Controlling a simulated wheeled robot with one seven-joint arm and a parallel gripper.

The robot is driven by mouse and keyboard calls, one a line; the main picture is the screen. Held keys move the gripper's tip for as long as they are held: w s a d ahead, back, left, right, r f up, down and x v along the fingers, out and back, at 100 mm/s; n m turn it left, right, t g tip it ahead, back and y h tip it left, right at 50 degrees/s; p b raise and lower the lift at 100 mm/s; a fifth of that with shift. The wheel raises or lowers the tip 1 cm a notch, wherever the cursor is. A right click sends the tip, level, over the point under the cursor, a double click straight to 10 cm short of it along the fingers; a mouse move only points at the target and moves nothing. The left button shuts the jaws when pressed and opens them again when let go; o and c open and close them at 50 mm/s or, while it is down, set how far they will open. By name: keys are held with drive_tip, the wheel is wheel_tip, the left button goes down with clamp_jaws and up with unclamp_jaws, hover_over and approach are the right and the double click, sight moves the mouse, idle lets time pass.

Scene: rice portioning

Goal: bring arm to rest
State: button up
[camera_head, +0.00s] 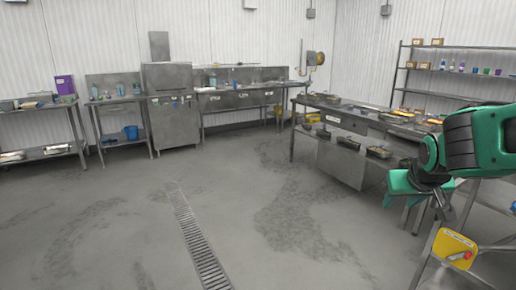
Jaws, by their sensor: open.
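My green and black arm reaches in from the right edge of the head view, bent at a dark joint. My gripper (446,212) hangs at its lower end, fingers pointing down and a little apart. It is open and I see nothing between the fingers. It is in the air, in front of the metal prep table and above a metal stand frame. The picture is too small to tell the exact gap between the fingers.
A steel prep table (345,160) with several trays stands behind the arm. A metal stand with a yellow panel (455,246) is close below it. Shelving (460,46) is at the back right. Steel benches line the far wall. The floor (110,225) at left and centre is clear, crossed by a drain grate (200,248).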

drive_tip(key=s+a+f+n+g+y, duration=0.25)
drive_tip(key=s+a+f, duration=0.25)
drive_tip(key=s+a, duration=0.55)
drive_tip(key=s+d+f+m+g, duration=0.1)
drive_tip(key=s+d+m+g, duration=0.1)
drive_tip(key=s+d, duration=0.3)
drive_tip(key=s+d+f+m+g, duration=0.1)
drive_tip(key=s+d+m, duration=0.3)
drive_tip(key=s, duration=0.6)
drive_tip(key=shift+s+d+m+g, duration=0.35)
drive_tip(key=shift+s+d+g, duration=0.05)
drive_tip(key=shift+d+g, duration=0.5)
drive_tip(key=shift+y, duration=0.25)
drive_tip(key=shift+c, duration=1.2)
